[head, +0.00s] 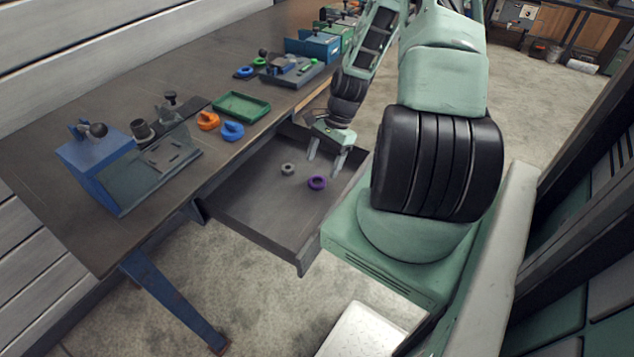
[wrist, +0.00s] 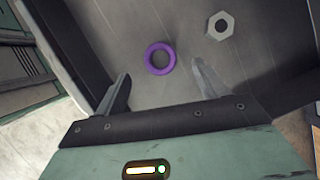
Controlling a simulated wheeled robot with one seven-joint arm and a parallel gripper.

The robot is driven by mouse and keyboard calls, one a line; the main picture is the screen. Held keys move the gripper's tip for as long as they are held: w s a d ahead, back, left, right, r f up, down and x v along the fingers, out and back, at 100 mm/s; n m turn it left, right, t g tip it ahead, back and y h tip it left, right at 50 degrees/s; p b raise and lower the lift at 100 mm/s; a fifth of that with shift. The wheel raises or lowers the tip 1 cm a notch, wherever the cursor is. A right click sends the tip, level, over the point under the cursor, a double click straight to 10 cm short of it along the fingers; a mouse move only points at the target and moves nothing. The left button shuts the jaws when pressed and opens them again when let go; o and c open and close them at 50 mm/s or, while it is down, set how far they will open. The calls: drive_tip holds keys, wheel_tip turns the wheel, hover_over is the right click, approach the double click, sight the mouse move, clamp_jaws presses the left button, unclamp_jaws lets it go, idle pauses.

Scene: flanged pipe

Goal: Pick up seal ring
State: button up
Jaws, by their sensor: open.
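A purple seal ring (head: 317,183) lies flat in the open drawer, and it also shows in the wrist view (wrist: 160,58). My gripper (head: 325,163) is over the drawer, with its fingers pointing down. In the wrist view my gripper (wrist: 162,80) is open, its two fingers apart and nothing between them at the tips. The ring appears just beyond the fingertips, roughly centred between them. I cannot tell the exact height of the fingers above the drawer floor.
A grey hex nut (head: 287,169) lies left of the ring in the drawer (head: 255,215); the nut shows right of the ring in the wrist view (wrist: 220,25). The drawer walls surround both. Orange (head: 208,121) and blue (head: 231,131) parts and a green tray (head: 242,106) sit on the bench.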

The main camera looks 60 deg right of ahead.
sight(317, 181)
drive_tip(key=x, duration=0.5)
drive_tip(key=shift+d, duration=0.15)
drive_tip(key=c, duration=1.1)
drive_tip(key=shift+o, duration=0.2)
drive_tip(key=shift+r, duration=0.1)
wheel_tip(317, 181, up, 13)
drive_tip(key=p, duration=0.3)
